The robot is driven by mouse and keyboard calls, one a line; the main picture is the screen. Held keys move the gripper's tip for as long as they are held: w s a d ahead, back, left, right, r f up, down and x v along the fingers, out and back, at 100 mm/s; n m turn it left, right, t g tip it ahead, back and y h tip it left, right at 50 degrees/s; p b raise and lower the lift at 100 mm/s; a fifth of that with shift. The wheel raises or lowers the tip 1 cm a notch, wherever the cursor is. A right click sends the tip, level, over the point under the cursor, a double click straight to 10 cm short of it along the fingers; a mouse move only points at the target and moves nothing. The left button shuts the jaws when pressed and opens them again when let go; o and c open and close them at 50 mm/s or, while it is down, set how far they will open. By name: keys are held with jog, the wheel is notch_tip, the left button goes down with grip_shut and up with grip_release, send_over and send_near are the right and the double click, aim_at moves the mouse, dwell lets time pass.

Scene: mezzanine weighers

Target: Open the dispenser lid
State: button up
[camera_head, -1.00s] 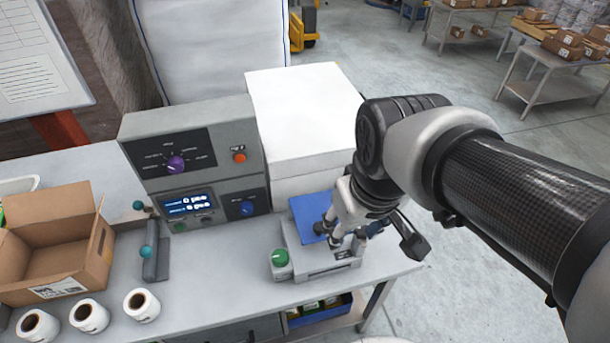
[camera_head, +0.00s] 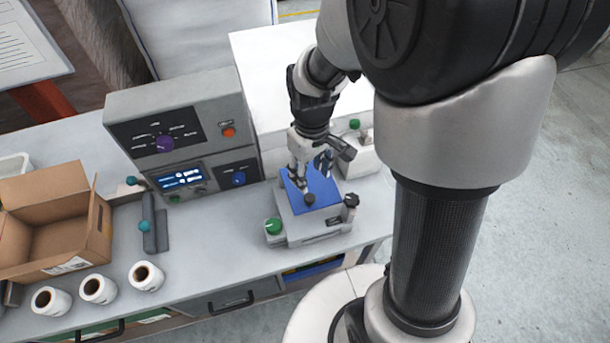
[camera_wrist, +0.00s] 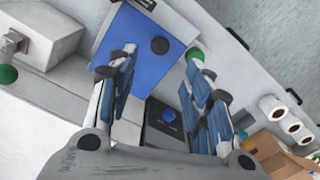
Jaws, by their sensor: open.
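The dispenser is a low light-grey box (camera_head: 306,231) at the front right of the bench. Its flat blue lid (camera_head: 325,188) lies down on it and also shows in the wrist view (camera_wrist: 135,65). A round black knob (camera_head: 310,199) stands near the lid's front edge; it shows in the wrist view too (camera_wrist: 160,45). My gripper (camera_head: 303,186) is above the lid, pointing down. In the wrist view its fingers (camera_wrist: 162,50) are spread, with the knob in the gap between their tips. I cannot tell the height left between tips and lid.
A green knob (camera_head: 273,226) and a black side knob (camera_head: 351,200) flank the dispenser. A grey control panel (camera_head: 185,125) stands behind left. A white unit (camera_head: 362,158) stands behind right. Paper rolls (camera_head: 98,289) and a cardboard box (camera_head: 55,225) are at left. The bench edge is close in front.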

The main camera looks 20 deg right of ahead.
aim_at(310, 197)
notch_tip(310, 197, down, 10)
jog(key=shift+f+b, duration=0.2)
jog(key=shift+b, duration=0.65)
grip_shut()
